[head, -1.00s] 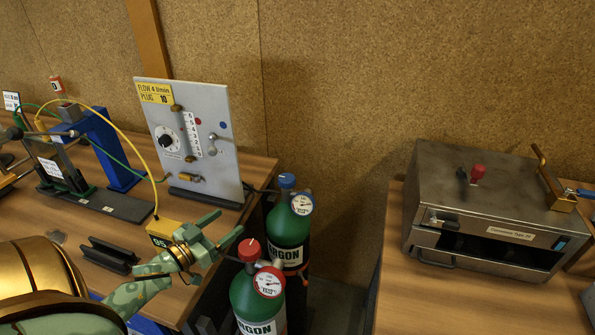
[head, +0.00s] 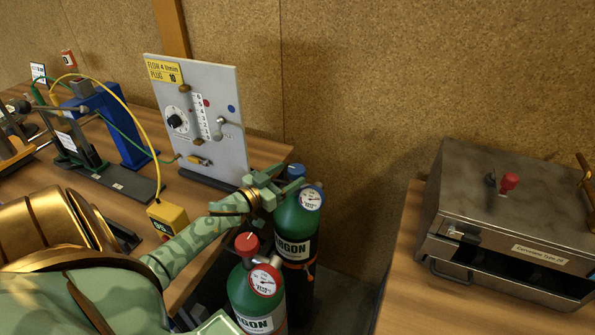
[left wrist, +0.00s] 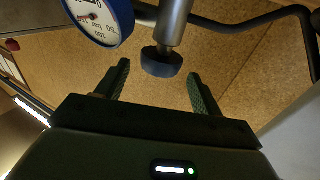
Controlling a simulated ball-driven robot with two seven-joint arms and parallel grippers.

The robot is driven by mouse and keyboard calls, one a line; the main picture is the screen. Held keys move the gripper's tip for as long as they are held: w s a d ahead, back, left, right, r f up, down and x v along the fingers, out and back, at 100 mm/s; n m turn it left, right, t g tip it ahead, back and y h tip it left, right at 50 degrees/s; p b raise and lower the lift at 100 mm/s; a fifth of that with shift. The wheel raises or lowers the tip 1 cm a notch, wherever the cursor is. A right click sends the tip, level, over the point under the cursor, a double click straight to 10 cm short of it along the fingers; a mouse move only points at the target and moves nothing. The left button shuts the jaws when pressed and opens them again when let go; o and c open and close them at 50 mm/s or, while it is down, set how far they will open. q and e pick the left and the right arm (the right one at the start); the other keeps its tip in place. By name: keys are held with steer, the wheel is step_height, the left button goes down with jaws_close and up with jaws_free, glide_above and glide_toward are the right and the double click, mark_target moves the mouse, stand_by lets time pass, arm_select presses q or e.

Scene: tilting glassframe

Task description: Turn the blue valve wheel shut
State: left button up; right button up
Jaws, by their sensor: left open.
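The blue valve wheel (head: 295,170) tops the rear green argon cylinder (head: 294,222) in the head view, partly hidden by my left gripper (head: 284,184). In the left wrist view the wheel (left wrist: 161,62) appears dark blue on a grey stem, lined up between the two open fingers of my left gripper (left wrist: 159,70). The fingers stand apart from it on both sides, with no contact visible. A blue-rimmed gauge (left wrist: 101,20) is close by the wheel. My right gripper is in neither view.
The front argon cylinder (head: 257,295) with a red wheel (head: 247,243) stands close below my left forearm. The flow panel (head: 205,115) rises behind on the left bench. A metal oven (head: 510,225) sits on the right bench. A dark gap separates the benches.

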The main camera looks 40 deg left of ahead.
mark_target(290, 173)
arm_select(q)
steer(key=w, duration=0.4)
steer(key=shift+w+d, duration=0.1)
steer(key=shift+d, duration=0.1)
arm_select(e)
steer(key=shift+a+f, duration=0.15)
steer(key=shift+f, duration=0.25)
arm_select(q)
steer(key=c, duration=1)
steer(key=shift+o, duration=0.2)
